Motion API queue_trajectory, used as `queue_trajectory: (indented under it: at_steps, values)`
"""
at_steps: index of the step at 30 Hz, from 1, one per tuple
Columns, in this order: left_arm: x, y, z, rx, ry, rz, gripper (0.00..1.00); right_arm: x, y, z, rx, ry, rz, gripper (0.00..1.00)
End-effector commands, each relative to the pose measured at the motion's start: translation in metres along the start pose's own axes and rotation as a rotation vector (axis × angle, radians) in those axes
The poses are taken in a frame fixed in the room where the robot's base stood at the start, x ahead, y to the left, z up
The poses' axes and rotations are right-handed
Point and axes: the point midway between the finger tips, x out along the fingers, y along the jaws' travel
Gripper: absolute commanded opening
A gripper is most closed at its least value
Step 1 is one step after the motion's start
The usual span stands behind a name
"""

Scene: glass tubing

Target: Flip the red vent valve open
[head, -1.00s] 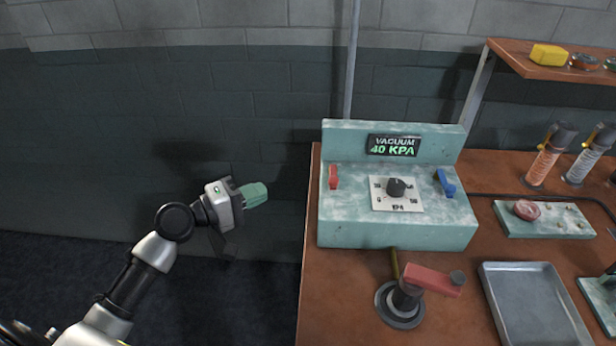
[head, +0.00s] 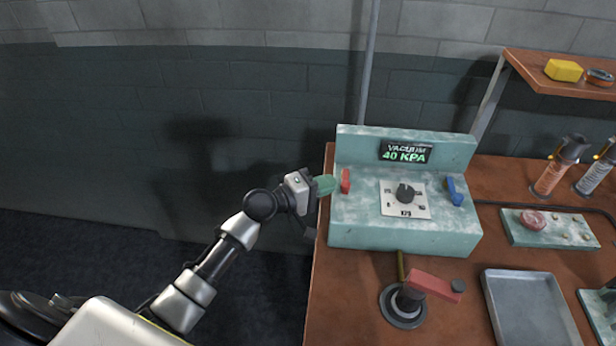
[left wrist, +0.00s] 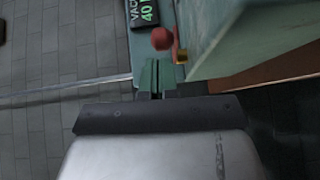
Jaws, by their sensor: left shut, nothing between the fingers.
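The red vent valve (head: 346,181) is a small upright red lever at the left end of the green vacuum box (head: 400,238). My left gripper (head: 328,185) has green fingertips, which are shut and empty. It is just left of the red lever in the head view; whether they touch is hard to tell. In the left wrist view the red lever's round knob (left wrist: 162,39) is just beyond the shut fingertips (left wrist: 157,66), beside the box (left wrist: 255,30). The display (head: 404,152) reads VACUUM 40 KPA. My right gripper does not show.
In front stand a red-handled fitting (head: 405,306) and a grey tray (head: 530,310).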

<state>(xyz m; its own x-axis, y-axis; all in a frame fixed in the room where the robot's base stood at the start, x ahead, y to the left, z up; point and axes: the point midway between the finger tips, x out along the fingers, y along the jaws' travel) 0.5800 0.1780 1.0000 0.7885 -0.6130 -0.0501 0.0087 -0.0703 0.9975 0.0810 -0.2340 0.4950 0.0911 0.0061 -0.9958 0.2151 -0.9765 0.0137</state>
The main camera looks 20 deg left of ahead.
Motion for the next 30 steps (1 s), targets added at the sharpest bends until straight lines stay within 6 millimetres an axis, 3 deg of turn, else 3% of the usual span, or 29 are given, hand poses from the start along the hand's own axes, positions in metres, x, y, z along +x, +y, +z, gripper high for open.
queue_trajectory:
  at_steps: [14, 21, 30]
  values:
    - [0.005, -0.001, 0.006, 0.0, 0.001, 0.0, 0.0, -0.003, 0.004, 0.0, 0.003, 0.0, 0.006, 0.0]
    - [0.017, 0.0, 0.023, 0.001, 0.0, 0.001, 0.0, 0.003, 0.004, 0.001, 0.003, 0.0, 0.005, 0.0]
    - [0.016, 0.001, 0.022, 0.0, 0.001, 0.0, 0.0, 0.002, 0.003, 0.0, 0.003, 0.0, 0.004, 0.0]
